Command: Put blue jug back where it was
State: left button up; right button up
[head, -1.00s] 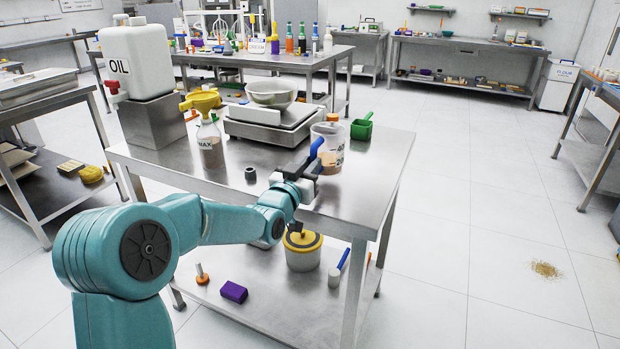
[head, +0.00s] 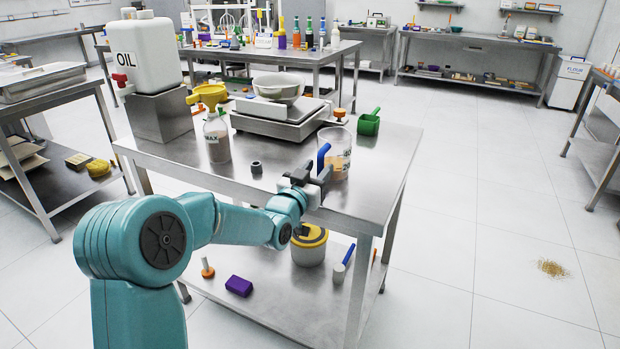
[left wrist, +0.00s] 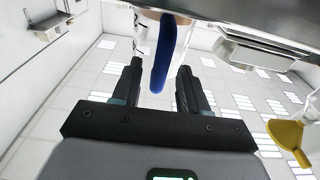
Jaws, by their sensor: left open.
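The blue jug is a clear measuring jug (head: 340,160) with a blue handle and some brownish content. It stands upright near the front right part of the steel table (head: 235,178). Its blue handle (head: 323,157) faces my left gripper (head: 318,180), which is at the jug's near left side. In the left wrist view the open fingers (left wrist: 158,85) stand on either side of the handle (left wrist: 165,52), with gaps beside it. My right gripper is not in view.
A green scoop (head: 368,124) and a scale with a bowl (head: 278,88) stand behind the jug. A bottle (head: 216,140) and a small dark ring (head: 256,167) are to its left. The table's right edge is clear. A yellow-lidded tub (head: 309,248) sits on the lower shelf.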

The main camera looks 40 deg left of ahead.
pick_arm(q)
jog(key=r+b+v, duration=0.1)
jog(key=b+v, duration=0.1)
jog(key=v, duration=1)
jog(key=d+f+g+h, duration=0.2)
jog(key=d+f+g, duration=0.3)
jog(key=f, duration=0.8)
jog(key=d+f+g+h, duration=0.3)
jog(key=d+f, duration=0.5)
jog(key=f, duration=0.5)
jog(key=s+d+f+g+h, duration=0.1)
jog(key=s+d+f+g, duration=0.4)
jog(key=s+d+f, duration=0.3)
jog(key=s+d+f+g+h, duration=0.2)
jog(key=s+d+f+g, duration=0.3)
jog(key=s+d+f, duration=0.3)
jog(key=s+f, duration=0.2)
jog(key=s, duration=0.2)
jog(key=shift+s+f+m, duration=0.2)
jog(key=shift+s+m, duration=0.1)
jog(key=shift+s, duration=0.05)
notch_tip(320, 180, up, 13)
jog(key=p, duration=1.3)
